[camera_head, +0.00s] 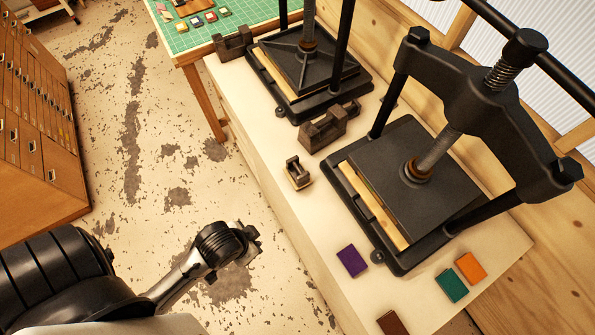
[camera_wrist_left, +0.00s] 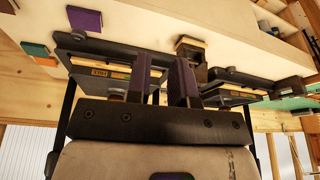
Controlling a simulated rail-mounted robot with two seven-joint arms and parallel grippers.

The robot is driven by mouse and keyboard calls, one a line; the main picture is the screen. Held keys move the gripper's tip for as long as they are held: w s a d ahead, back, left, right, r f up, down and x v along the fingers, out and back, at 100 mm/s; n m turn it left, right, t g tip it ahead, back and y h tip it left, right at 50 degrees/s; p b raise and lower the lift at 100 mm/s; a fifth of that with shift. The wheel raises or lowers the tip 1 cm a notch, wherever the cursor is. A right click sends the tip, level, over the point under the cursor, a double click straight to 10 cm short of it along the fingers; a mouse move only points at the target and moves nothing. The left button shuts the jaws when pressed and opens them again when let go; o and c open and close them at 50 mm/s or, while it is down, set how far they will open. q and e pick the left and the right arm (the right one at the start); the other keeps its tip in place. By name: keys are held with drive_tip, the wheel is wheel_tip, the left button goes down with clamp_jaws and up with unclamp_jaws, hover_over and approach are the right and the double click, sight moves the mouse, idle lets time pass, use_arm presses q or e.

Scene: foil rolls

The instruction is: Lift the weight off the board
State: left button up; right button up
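A small dark metal weight (camera_head: 297,168) with a handle sits on a small pale board (camera_head: 299,183) near the bench's left edge in the head view. The weight also shows in the left wrist view (camera_wrist_left: 190,48), beyond the fingertips and slightly right of them. My left gripper (camera_head: 252,240) is off the bench's left side in the head view, below and left of the weight, and apart from it. In the left wrist view its two purple-padded fingers (camera_wrist_left: 161,75) stand apart with nothing between them. My right gripper is not in view.
A black press (camera_head: 415,165) stands right of the weight, and another press (camera_head: 305,60) stands behind. Larger dark weights (camera_head: 330,128) (camera_head: 232,44) lie near it. Purple (camera_head: 352,261), green (camera_head: 452,285) and orange (camera_head: 470,268) blocks lie at the front. Bare bench surrounds the board.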

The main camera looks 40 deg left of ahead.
use_arm(q)
drive_tip(key=w+a+f+m+t+y+b, duration=0.1)
drive_tip(key=w+a+m+t+b, duration=0.1)
drive_tip(key=w+a+b, duration=0.45)
drive_tip(key=w+a+f+m+t+y+b, duration=0.1)
drive_tip(key=w+a+m+b, duration=0.25)
drive_tip(key=w+b, duration=0.5)
drive_tip(key=w+a+f+m+t+y+b, duration=0.1)
drive_tip(key=w+a+f+m+t+b, duration=0.1)
drive_tip(key=w+a+b, duration=0.6)
drive_tip(key=m+g+h+p, duration=0.2)
drive_tip(key=m+h, duration=0.3)
drive_tip(key=m, duration=0.7)
approach(297, 169)
drive_tip(key=x, duration=0.5)
drive_tip(key=shift+w+d, duration=0.1)
drive_tip(key=shift+w, duration=0.05)
drive_tip(key=shift+x, duration=2.75)
drive_tip(key=shift+f, duration=0.1)
